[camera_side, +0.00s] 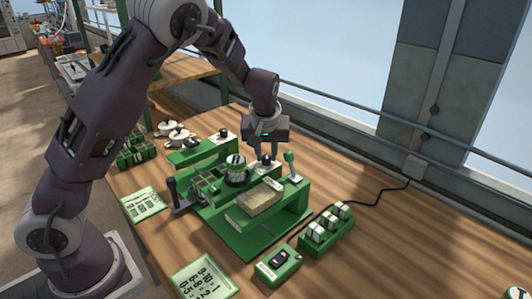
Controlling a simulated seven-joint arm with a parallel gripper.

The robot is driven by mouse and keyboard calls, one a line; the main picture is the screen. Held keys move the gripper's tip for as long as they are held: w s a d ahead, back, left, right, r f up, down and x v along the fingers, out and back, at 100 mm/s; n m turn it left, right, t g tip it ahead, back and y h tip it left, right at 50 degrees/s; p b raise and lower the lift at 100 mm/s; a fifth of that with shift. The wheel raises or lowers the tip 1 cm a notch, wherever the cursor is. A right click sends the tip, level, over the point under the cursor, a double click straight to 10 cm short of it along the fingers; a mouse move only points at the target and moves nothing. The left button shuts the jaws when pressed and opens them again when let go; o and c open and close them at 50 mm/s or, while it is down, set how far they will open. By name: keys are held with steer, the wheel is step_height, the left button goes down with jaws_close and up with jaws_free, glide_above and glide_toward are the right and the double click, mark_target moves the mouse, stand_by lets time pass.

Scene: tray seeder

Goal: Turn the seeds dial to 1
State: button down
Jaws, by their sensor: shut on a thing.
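The green tray seeder (240,222) stands on the wooden bench. My gripper (264,155) points down at its back right part, behind the round drum (236,168) with the white band. Its fingers are shut on a small dark dial (267,160) over a pale plate, which I take to be the seeds dial. The fingers partly hide it, and its numbers and pointer are too small to read. Another dark knob (222,133) on a white plate sits on the seeder's rear bar, apart from my gripper.
A green-knobbed lever (290,158) stands close right of my gripper, and a black-handled lever (172,187) at the seeder's left. A switch box (278,263), a rack of white packets (328,229) and a number card (205,277) lie in front. The bench at right is mostly clear.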

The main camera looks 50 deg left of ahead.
mark_target(267, 172)
steer(key=shift+n, duration=0.5)
steer(key=c, duration=1.2)
jaws_free()
steer(key=v, duration=0.7)
steer(key=shift+d, duration=0.1)
steer(key=shift+r, duration=0.1)
